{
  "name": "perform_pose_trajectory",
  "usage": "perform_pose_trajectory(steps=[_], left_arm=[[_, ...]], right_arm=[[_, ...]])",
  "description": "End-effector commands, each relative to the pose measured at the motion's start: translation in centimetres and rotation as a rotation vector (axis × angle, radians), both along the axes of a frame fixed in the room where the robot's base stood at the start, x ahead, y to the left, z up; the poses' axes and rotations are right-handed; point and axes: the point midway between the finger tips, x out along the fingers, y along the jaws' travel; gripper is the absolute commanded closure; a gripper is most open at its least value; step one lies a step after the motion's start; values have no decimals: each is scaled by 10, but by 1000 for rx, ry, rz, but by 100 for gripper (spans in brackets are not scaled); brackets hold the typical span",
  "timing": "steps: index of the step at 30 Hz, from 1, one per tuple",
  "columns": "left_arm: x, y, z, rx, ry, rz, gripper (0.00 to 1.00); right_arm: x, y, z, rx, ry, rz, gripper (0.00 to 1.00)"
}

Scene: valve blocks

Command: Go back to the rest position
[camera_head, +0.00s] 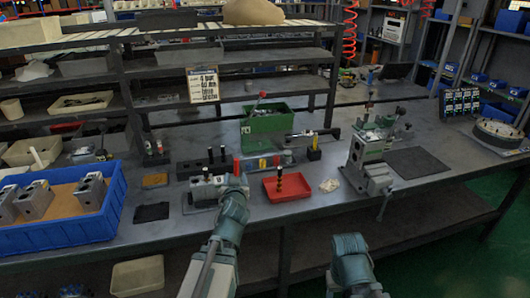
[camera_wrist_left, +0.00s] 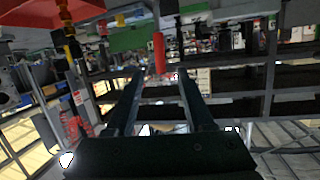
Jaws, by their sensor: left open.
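My left gripper (camera_head: 240,182) is at the front of the bench, between a grey valve block (camera_head: 205,188) and a red tray (camera_head: 286,187). Its fingers are partly hidden behind the wrist in the head view. In the left wrist view the gripper (camera_wrist_left: 159,76) shows two spread fingers with nothing between them. A red handle (camera_wrist_left: 158,52) shows beyond the fingertips, apart from them. My right arm shows only as a link at the lower right of the head view; its gripper is not visible.
A blue crate (camera_head: 112,210) with several grey blocks stands at left. A green bin (camera_head: 266,136) stands behind the red tray. A grey vise-like fixture (camera_head: 369,155) and dark mat (camera_head: 415,162) are at right. Shelves rise behind. Some bench is clear around the tray.

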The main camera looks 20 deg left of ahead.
Motion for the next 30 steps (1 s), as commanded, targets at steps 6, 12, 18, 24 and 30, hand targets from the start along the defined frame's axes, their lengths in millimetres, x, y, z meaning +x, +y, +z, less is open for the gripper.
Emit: perform_pose_trajectory(steps=[6, 12, 18, 24, 30], left_arm=[[-3, -16, -7, -13, 78, 3, 47], [-38, -96, -50, -50, 470, -47, 47], [-120, -193, -83, -50, 950, -233, 47], [-191, -248, -87, -23, 1267, -415, 47], [-218, -265, -85, -10, 1379, -489, 47]], right_arm=[[0, 0, 9, 0, 0, 0, 41], [0, 0, 38, 0, 0, 0, 41], [0, 0, 62, 0, 0, 0, 41], [0, 0, 75, 0, 0, 0, 41], [0, 0, 77, 0, 0, 0, 41]])
